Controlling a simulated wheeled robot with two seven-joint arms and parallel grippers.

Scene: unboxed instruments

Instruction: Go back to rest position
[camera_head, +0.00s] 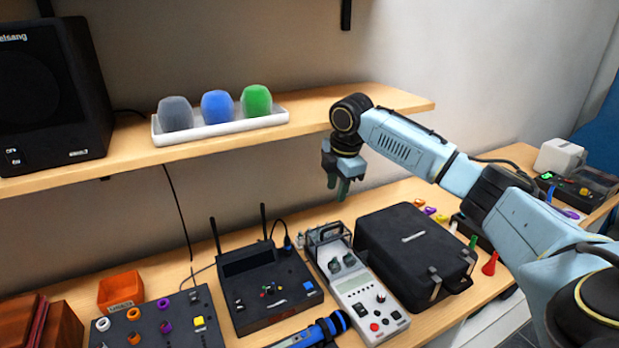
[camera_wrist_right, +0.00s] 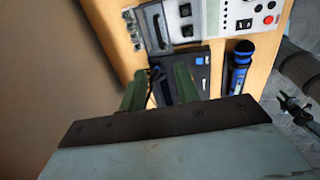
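My right gripper (camera_head: 340,186) hangs fingers-down in the head view, in front of the wall and above the back of the lower table. In the right wrist view its two green fingers (camera_wrist_right: 160,76) stand apart with nothing held between them. It is open and touches no instrument. My right arm reaches in from the right edge of the head view. My left gripper does not show in the head view.
A black case (camera_head: 415,250), a grey meter (camera_head: 352,287) and a black antenna box (camera_head: 262,283) crowd the table. The upper shelf (camera_head: 372,100) carries a white tray (camera_head: 222,128) with three coloured foam covers and a black speaker (camera_head: 50,95). A blue-and-black flashlight (camera_head: 318,332) lies in front.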

